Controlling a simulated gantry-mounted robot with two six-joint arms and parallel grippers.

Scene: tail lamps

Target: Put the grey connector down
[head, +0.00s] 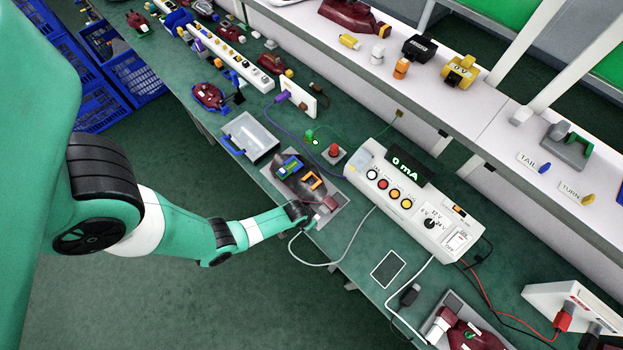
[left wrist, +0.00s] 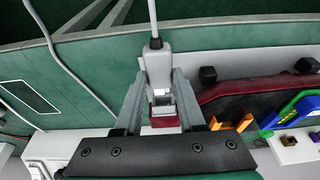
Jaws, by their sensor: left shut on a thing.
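The grey connector (left wrist: 157,64) sits between the two fingers of my left gripper (left wrist: 159,78), which is shut on it. Its cable runs up and away from the gripper in the left wrist view. In the head view my left gripper (head: 314,219) is at the right end of the tail lamp (head: 299,178), low over its grey fixture (head: 334,212). The connector is mostly hidden there by the gripper. A dark red part of the lamp shows just behind the connector in the left wrist view; I cannot tell whether they touch. My right gripper is not in view.
The white test box (head: 405,205) with its 0 mA display (head: 409,166) stands to the right. A grey tray (head: 251,138) lies behind the lamp. Cables cross the bench.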

